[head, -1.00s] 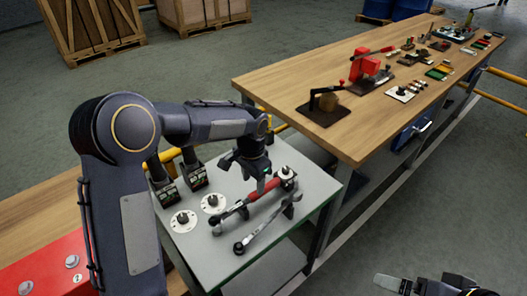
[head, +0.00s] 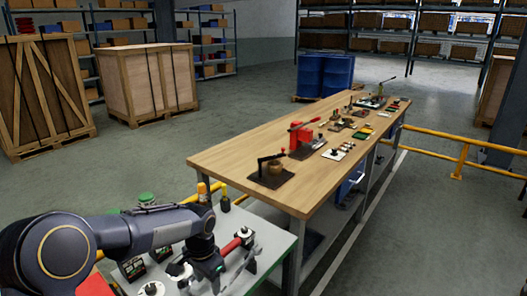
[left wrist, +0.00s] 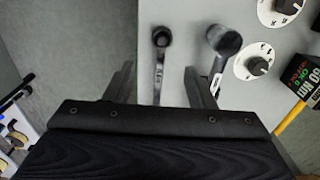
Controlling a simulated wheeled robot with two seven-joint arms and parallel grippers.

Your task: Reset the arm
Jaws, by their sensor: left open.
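My left arm comes in from the left in the head view, and its gripper (head: 210,276) hangs over the grey tool table (head: 272,240). In the left wrist view the two fingers (left wrist: 160,85) stand wide apart with nothing held between them. My right gripper is outside the head view.
White dials (left wrist: 252,62) and a black display box (left wrist: 303,82) lie near the tools. A long wooden workbench (head: 240,152) with a red press (head: 301,138) stands beyond. Wooden crates (head: 148,80) and blue drums (head: 325,75) stand on open floor behind.

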